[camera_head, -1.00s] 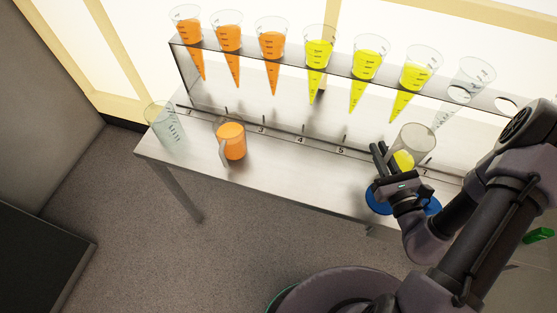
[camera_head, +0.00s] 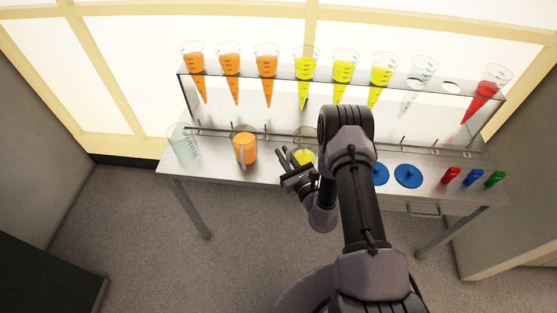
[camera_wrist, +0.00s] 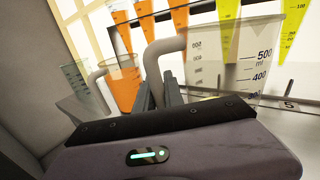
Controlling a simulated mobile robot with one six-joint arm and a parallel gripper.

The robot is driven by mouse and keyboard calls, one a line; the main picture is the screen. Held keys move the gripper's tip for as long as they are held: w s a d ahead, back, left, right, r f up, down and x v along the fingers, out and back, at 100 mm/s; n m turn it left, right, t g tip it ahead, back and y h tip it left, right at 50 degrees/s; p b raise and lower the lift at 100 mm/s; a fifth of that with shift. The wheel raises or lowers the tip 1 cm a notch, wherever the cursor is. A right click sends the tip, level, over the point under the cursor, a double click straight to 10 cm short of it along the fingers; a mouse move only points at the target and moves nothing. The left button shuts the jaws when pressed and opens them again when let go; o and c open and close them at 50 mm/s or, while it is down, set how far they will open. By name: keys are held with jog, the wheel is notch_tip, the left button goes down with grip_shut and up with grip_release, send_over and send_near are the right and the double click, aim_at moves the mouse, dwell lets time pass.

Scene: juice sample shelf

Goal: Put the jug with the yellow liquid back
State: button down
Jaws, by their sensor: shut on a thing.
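The clear jug with yellow liquid (camera_head: 305,157) is over the table in front of the rack, right of the orange jug. My arm partly hides it in the head view. In the wrist view my gripper (camera_wrist: 163,92) is shut on the jug's handle (camera_wrist: 152,68). I cannot tell whether the jug's base touches the table.
A jug of orange liquid (camera_head: 244,149) stands close on the left, and an empty clear jug (camera_head: 183,145) stands at the table's left end. The rack (camera_head: 340,78) behind holds several cones. Blue discs (camera_head: 407,176) and red, blue and green items (camera_head: 473,177) lie right.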

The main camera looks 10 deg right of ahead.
jog(key=shift+x, duration=1.05)
jog(key=f+b, duration=0.2)
jog(key=f, duration=0.1)
jog(key=shift+w+a+f, duration=0.2)
jog(key=shift+w+a, duration=0.05)
jog(key=shift+a, duration=0.15)
jog(key=shift+f, duration=0.35)
jog(key=shift+r, duration=0.25)
jog(key=shift+f, duration=0.15)
jog(key=c, duration=1.5)
grip_release()
jog(key=shift+o, duration=0.3)
